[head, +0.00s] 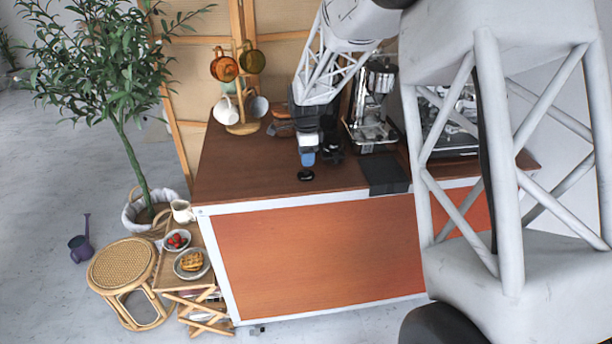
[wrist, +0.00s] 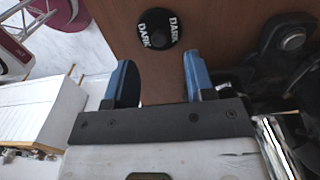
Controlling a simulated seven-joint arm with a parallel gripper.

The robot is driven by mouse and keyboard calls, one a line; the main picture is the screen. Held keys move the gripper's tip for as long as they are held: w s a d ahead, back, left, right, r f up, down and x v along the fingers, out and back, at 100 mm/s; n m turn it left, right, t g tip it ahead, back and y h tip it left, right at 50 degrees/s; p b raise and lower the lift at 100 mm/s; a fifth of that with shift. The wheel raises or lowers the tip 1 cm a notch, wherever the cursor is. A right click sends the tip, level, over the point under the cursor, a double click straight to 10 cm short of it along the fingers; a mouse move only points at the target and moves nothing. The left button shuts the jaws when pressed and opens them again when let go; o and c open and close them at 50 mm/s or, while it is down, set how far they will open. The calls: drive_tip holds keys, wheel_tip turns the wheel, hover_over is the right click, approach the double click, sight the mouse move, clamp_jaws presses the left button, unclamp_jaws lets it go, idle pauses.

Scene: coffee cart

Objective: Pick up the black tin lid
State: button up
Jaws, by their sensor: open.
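The black tin lid (wrist: 158,28) is a small round disc with "DARK" printed on it in white, twice. It lies on the brown cart top, and in the head view it is a small dark spot (head: 305,175) near the front edge. My gripper (wrist: 156,72) has two blue fingers spread apart with nothing between them. In the wrist view the lid is just beyond the fingertips, roughly centred between them and apart from them. In the head view my gripper (head: 307,158) points down just behind the lid.
The espresso machine (head: 372,110) stands behind and right of my gripper. A black mat (head: 385,174) lies on the front edge to the right. A mug tree (head: 243,127) with several mugs stands at the back left. The cart top left of the lid is clear.

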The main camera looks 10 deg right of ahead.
sight(306, 170)
drive_tip(key=shift+f, duration=0.1)
drive_tip(key=shift+f, duration=2.5)
clamp_jaws()
